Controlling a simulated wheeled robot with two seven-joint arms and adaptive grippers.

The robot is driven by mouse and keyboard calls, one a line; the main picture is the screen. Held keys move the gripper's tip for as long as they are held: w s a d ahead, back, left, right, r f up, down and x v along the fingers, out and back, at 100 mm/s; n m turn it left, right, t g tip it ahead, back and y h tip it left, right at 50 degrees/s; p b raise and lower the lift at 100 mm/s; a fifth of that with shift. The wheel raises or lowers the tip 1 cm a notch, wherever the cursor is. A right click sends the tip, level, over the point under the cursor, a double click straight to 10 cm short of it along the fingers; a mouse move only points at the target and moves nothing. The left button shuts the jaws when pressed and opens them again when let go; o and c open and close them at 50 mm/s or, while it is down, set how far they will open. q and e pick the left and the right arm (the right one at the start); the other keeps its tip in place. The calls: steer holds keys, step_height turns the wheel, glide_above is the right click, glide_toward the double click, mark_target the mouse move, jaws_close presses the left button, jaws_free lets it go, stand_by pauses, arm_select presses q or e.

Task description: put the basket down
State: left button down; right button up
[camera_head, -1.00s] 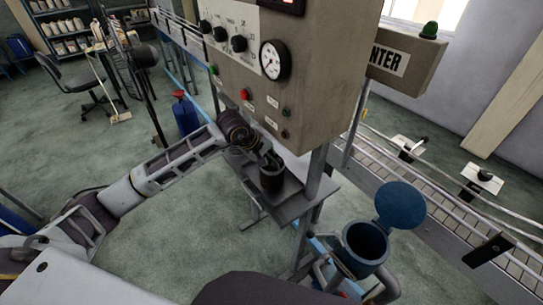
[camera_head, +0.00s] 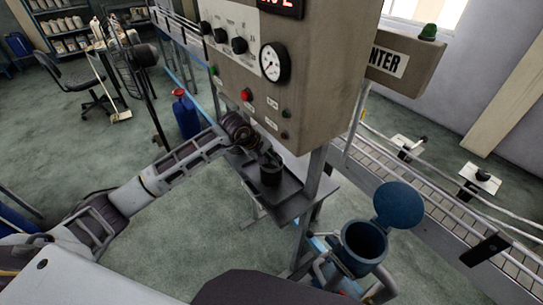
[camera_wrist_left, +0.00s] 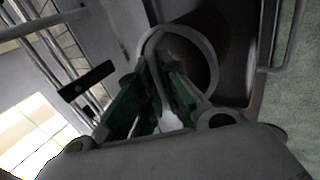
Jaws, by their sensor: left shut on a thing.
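The basket (camera_head: 271,172) is a small dark round container on or just above the grey metal shelf (camera_head: 294,205) under the control box. I cannot tell whether its base touches the shelf. My left gripper (camera_head: 262,153) reaches in from the left and is shut on the basket at its rim or handle. In the left wrist view, the green-padded fingers (camera_wrist_left: 155,92) close together at the near side of the basket's round, pale rim (camera_wrist_left: 205,38). The basket's inside looks dark brown. My right gripper is not in view.
The grey control box (camera_head: 300,75) with gauge and knobs hangs close above the shelf. A blue lidded vessel (camera_head: 364,245) stands to the lower right. A conveyor (camera_head: 430,200) runs behind at the right. A blue canister (camera_head: 186,115) stands on the floor.

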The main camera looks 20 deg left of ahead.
arm_select(q)
steer(key=shift+f, duration=0.15)
steer(key=c, duration=1.6)
jaws_free()
steer(key=shift+v, duration=0.85)
steer(key=shift+b+v, duration=1.05)
steer(key=shift+v, duration=4.2)
steer(key=shift+w, duration=0.1)
